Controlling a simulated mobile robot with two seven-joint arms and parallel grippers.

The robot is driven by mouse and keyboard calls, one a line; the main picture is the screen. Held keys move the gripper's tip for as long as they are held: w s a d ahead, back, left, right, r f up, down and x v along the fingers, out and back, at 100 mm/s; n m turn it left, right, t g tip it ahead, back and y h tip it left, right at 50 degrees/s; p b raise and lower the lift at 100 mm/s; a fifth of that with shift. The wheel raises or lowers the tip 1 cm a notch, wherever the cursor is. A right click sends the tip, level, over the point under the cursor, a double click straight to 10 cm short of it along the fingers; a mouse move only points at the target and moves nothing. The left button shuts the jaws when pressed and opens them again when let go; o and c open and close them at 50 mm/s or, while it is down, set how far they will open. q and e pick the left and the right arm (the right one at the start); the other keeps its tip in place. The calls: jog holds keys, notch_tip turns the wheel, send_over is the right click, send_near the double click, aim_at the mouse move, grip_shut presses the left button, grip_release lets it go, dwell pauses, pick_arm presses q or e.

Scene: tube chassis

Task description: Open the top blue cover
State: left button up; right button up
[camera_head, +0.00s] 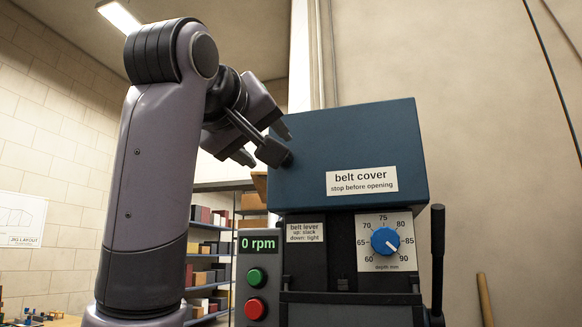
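The blue belt cover (345,135) is a box on top of the machine, labelled "belt cover, stop before opening". It looks shut. A small dark round part (288,159) sits low on its left side. My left gripper (264,145) is at that left side, pointing down and right, with its outer fingertips spread apart. A dark block on a thin rod lies between them, against or very close to the round part. Whether it touches is unclear, and I cannot tell if the block belongs to the gripper. My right gripper is out of view.
Below the cover are a "0 rpm" display (258,243), a green button (256,277), a red button (255,308) and a blue depth dial (385,241). A black lever (437,255) stands at the right. Shelves (209,255) stand behind. Space above the cover looks clear.

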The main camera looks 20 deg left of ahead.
pick_arm(q)
jog(key=w+p, duration=0.3)
jog(key=w, duration=0.3)
jog(key=shift+w+d+r, duration=0.15)
jog(key=shift+w+r, duration=0.2)
grip_shut()
